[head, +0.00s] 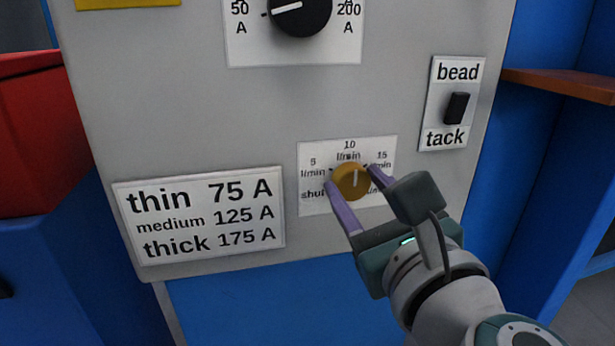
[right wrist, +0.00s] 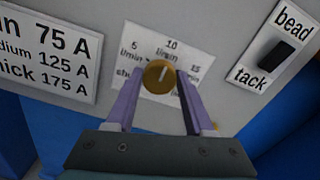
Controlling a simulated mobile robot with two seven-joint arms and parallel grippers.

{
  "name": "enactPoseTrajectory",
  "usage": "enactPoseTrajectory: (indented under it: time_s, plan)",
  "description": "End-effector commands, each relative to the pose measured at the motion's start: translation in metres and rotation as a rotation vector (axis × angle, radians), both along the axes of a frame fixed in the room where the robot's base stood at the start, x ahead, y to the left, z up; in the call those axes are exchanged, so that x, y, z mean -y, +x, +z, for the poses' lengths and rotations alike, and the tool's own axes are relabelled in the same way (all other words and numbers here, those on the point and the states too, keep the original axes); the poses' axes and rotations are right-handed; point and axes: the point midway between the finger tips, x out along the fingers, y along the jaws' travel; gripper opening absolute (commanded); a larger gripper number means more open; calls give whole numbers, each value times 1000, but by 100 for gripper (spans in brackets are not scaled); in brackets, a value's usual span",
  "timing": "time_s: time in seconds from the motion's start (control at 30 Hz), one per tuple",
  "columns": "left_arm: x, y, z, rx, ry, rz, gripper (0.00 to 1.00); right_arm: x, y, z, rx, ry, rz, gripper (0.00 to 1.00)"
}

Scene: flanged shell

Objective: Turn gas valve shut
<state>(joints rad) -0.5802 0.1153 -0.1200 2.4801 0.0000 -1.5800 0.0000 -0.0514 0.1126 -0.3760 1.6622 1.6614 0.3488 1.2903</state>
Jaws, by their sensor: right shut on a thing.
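The gas valve is a round brass knob (head: 351,181) on the lower right of a grey panel. It sits on a white dial plate (head: 318,152) marked shut, 5, 10 and 15 l/min. The knob's pale pointer line points up, near the 10 l/min mark. My right gripper (head: 353,178) has its two purple fingers on either side of the knob, closed on it. The right wrist view also shows the knob (right wrist: 159,76) between the fingertips. The fingers partly cover the shut mark and the dial's right side. My left gripper is not in view.
Above is a black current knob (head: 300,12) on a white scale. A bead/tack switch (head: 457,107) is to the right of the valve. A thickness label (head: 200,215) is to its left. A red box (head: 30,135) and a brown shelf (head: 560,84) flank the panel.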

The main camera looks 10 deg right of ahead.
Motion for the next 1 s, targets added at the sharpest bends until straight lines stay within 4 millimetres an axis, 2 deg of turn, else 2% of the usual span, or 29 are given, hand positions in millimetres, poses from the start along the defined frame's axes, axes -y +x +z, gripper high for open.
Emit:
enactPoseTrajectory:
  time_s: [0.37, 1.0]
  plan:
    - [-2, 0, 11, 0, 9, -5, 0, -1, 0, 1, 5, -196, 1, 0]
    - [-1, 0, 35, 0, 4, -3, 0, -3, 0, -1, 25, -799, 0, 0]
